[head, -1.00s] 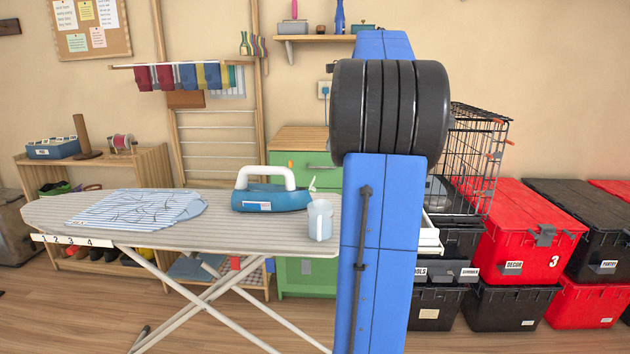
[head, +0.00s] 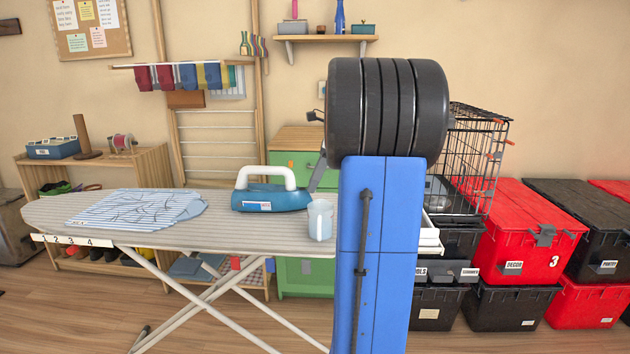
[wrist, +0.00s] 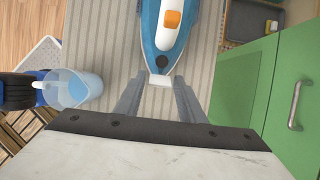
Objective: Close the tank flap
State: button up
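The blue iron (head: 270,198) with its white handle lies on the ironing board (head: 110,238), its narrow end to the right. In the wrist view the iron (wrist: 150,42) points toward my gripper (wrist: 158,98), which is open with its two grey fingers apart. A small white piece, apparently the tank flap (wrist: 160,80), sits at the iron's narrow end, just ahead of and between the fingertips. I cannot tell its angle or whether a finger touches it. In the head view a grey finger of my gripper (head: 318,174) is beside that end and hides the flap.
A clear cup with water (head: 320,220) stands on the board close to the iron's narrow end; the wrist view shows the cup (wrist: 68,90) left of the fingers. A striped cloth (head: 135,207) lies on the board's left. A green cabinet (head: 293,270) stands behind.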

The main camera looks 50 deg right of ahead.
jog(key=shift+c, duration=0.6)
jog(key=c, duration=0.7)
jog(key=shift+w, duration=0.1)
jog(key=g+h, duration=0.1)
jog(key=w+a+g+h, duration=0.1)
jog(key=g, duration=0.1)
jog(key=shift+r+h, duration=0.2)
jog(key=shift+h, duration=0.2)
jog(key=shift+w+a+g+h, duration=0.15)
jog(key=shift+g+h, duration=0.4)
jog(key=shift+g, duration=0.15)
jog(key=shift+w+a+g+h, duration=0.1)
jog(key=shift+w+g+h, duration=0.05)
jog(key=shift+g+h, duration=0.5)
jog(key=o, duration=0.8)
